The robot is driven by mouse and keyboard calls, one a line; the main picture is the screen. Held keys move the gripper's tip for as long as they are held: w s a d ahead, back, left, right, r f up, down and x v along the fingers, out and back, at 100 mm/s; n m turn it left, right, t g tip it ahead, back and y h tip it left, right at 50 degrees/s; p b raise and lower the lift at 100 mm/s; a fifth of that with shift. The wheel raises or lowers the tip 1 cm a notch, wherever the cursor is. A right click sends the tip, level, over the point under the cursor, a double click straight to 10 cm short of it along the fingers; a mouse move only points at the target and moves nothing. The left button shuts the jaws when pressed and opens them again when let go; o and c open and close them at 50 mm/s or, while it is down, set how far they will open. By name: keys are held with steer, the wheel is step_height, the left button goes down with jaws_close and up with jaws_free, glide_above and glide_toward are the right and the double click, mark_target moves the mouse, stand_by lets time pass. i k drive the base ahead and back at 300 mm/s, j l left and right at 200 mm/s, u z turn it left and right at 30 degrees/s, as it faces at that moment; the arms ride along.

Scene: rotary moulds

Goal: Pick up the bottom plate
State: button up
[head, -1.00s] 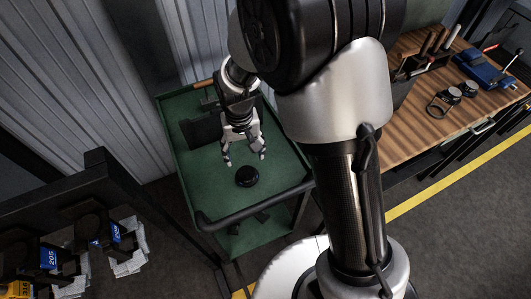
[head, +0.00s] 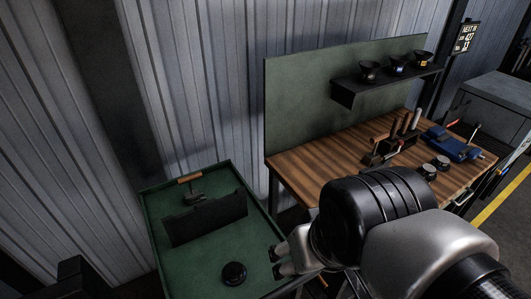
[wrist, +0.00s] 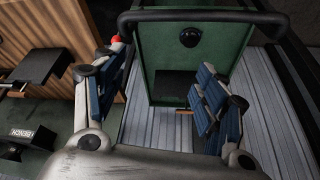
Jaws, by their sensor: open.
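A small black round piece (head: 234,273) lies on the green cart top, near its front edge. It looks like the bottom plate, though its detail is too dark to make out. It also shows in the wrist view (wrist: 190,38), upper middle, beyond the fingers. My gripper (head: 279,262) is to the right of the piece in the head view, by the cart's right edge, and apart from it. In the wrist view my gripper (wrist: 163,62) has its two blue-padded fingers spread wide with nothing between them.
The green cart (head: 164,202) also carries a black upright holder (head: 205,220) and a wooden-handled tool (head: 189,180) behind it. To the right is a wooden workbench (head: 310,158) with tools, a blue vise (head: 452,144) and two round parts. Black cups stand on a shelf (head: 385,83) above it.

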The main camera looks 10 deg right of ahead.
mark_target(430, 170)
steer(key=z, duration=1.6)
steer(key=i+l+u, duration=0.25)
steer(key=i+l, duration=0.65)
steer(key=i+l+u, duration=0.25)
steer(key=i+l, duration=0.75)
steer(key=l, duration=0.15)
